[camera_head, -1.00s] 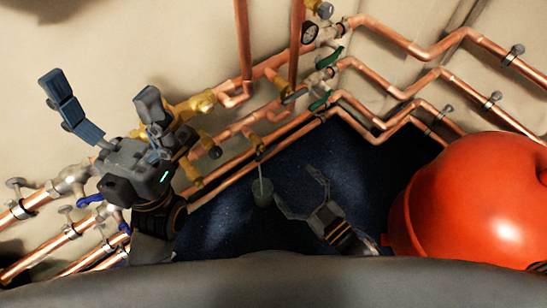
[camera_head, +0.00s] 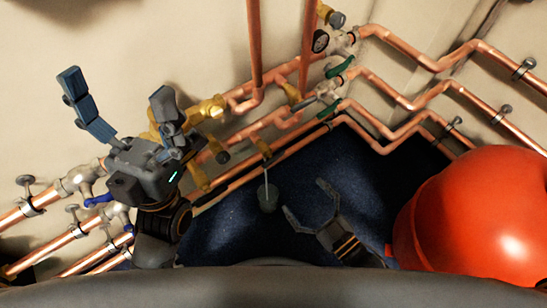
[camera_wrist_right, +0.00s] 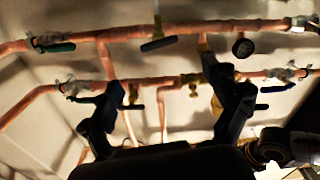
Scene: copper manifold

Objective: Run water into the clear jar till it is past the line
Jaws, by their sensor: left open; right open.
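The clear jar (camera_head: 267,197) looks small and dark in the head view and stands on the dark blue floor. A thin pale stream runs down into it from the small brass tap (camera_head: 264,149) above. The water level and the line are too small to make out. My right gripper (camera_head: 306,198) is open and empty, just right of the jar, not touching it. My left gripper (camera_head: 117,90) is open and raised at the left, in front of the pipes. The right wrist view shows the right fingers (camera_wrist_right: 172,98) apart with nothing between them.
Copper pipes (camera_head: 405,90) with several valves run along the wall. A large red tank (camera_head: 475,220) stands at the right. A blue-handled valve (camera_head: 97,200) is close beside my left gripper. The dark floor (camera_head: 345,165) is open around the jar.

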